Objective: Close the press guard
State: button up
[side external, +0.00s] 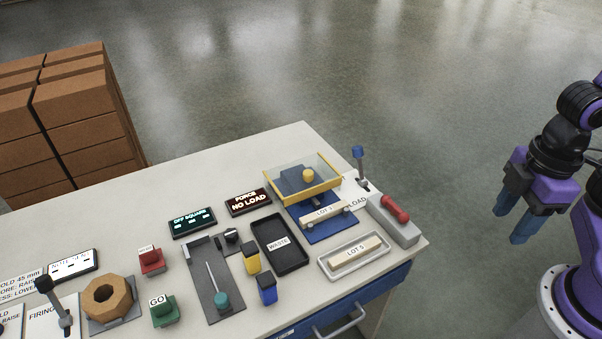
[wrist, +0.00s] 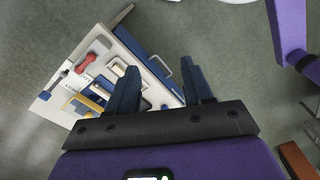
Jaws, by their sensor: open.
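The press guard (side external: 325,196) is a clear panel with a yellow frame, over the rear part of a blue press (side external: 335,230) near the right end of the bench in the side view. Its exact tilt is hard to judge. A pale bar labelled LOT (side external: 322,215) lies across the blue base in front of the frame. My gripper (side external: 512,215) is open and empty, off the right end of the bench, well apart from the guard. In the wrist view my gripper (wrist: 158,76) has both blue fingers spread, with the bench beyond; yellow parts there are small.
A grey block with a red handle (side external: 396,208) and a blue-topped lever (side external: 358,155) stand right of the press. A tray with a pale bar (side external: 343,251) and a black waste tray (side external: 293,262) sit nearby. A drawer handle (side external: 342,320) juts from the front.

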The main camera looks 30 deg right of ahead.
jog(key=w+a+m+y, duration=0.1)
jog(key=w+a, duration=0.6)
jog(key=w, duration=0.2)
jog(key=m+t+y, duration=0.2)
jog(key=m+t, duration=0.1)
send_over(309, 172)
jog(key=s+d, duration=0.5)
notch_tip(309, 172, down, 6)
jog(key=x, duration=1.7)
jog(key=shift+w+d, duration=0.1)
